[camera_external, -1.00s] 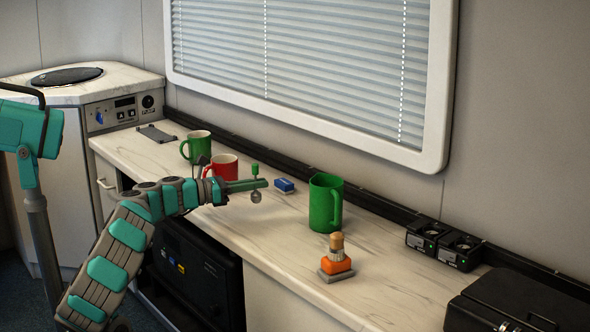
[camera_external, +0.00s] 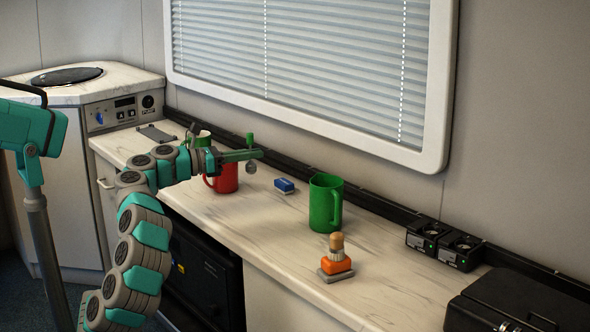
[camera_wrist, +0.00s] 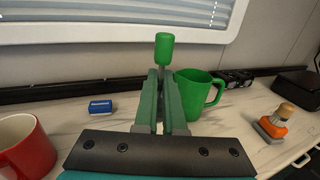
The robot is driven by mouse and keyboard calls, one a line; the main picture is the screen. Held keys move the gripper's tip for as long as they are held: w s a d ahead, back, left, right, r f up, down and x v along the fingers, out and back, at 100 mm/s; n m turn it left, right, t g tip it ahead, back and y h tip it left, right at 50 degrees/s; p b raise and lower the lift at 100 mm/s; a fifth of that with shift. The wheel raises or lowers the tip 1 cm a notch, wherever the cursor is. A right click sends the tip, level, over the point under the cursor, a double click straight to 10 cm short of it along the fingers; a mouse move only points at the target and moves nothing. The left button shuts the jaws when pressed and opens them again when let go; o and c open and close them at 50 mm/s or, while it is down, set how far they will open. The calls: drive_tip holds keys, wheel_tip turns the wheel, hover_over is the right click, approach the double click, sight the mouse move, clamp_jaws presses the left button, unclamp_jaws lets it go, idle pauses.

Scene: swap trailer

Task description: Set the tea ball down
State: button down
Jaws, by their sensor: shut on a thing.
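My gripper (camera_external: 258,154) is shut on the tea ball (camera_external: 251,168), whose small grey ball hangs below the jaws in the external view. Its green handle sticks up above the jaws and also shows in the wrist view as the tea ball's top (camera_wrist: 164,50); the ball itself is hidden there. The tea ball is held in the air above the counter (camera_external: 258,221), apart from it. The jaws are near the red mug (camera_external: 222,180) and to the left of the large green mug (camera_external: 325,203).
A blue and white eraser-like block (camera_external: 284,185) lies between the red mug and large green mug. An orange-and-grey object with a tan knob (camera_external: 336,262) stands near the front edge. Bare counter lies left of it.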

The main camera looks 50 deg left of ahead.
drive_tip(key=shift+r, duration=1.2)
drive_tip(key=shift+w+a+n+g+y+p, duration=1.8)
drive_tip(key=shift+w+a+n+y+p, duration=3.75)
drive_tip(key=shift+w+a+y, duration=3.85)
drive_tip(key=f+n+g+y, duration=0.1)
drive_tip(key=f, duration=0.4)
drive_tip(key=f+n+g, duration=0.1)
drive_tip(key=f+n, duration=0.1)
drive_tip(key=f, duration=0.3)
drive_tip(key=s+d+f+n+g+y, duration=0.1)
drive_tip(key=f, duration=0.4)
drive_tip(key=shift+f+n+g+y, duration=0.1)
drive_tip(key=shift+n+g+y, duration=0.2)
drive_tip(key=shift+g, duration=0.1)
